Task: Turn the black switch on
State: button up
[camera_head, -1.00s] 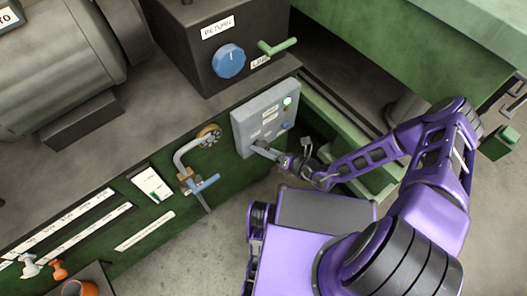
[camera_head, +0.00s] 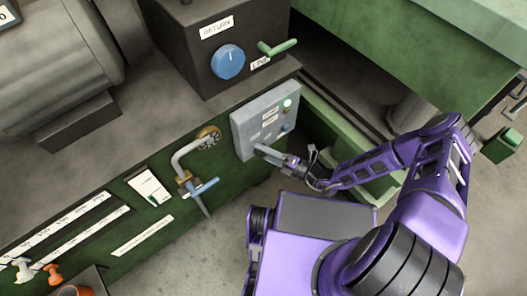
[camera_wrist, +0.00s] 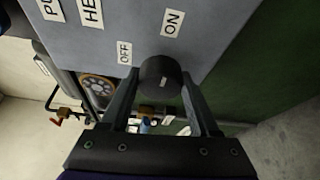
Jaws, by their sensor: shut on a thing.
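The black switch (camera_wrist: 162,78) is a round knob on the grey panel (camera_wrist: 215,25), with a small pale mark on its face. In the wrist view an OFF label (camera_wrist: 125,53) is at its upper left and an ON label (camera_wrist: 172,23) is above it. My gripper (camera_wrist: 160,88) has one finger on each side of the knob and is shut on it. In the head view the grey panel (camera_head: 258,112) is on the green machine front, and my gripper (camera_head: 268,152) is at its lower edge, hiding the knob.
A dark box with a blue dial (camera_head: 228,61) and a green lever (camera_head: 278,47) stands above the panel. A bent pipe with a blue-handled valve (camera_head: 203,187) is to its left.

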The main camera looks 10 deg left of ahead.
dwell(0.4)
jog(key=o, duration=1.4)
jog(key=v, duration=1.7)
jog(key=shift+s+d+p, duration=0.1)
jog(key=shift+d+p, duration=0.15)
jog(key=shift+p, duration=0.1)
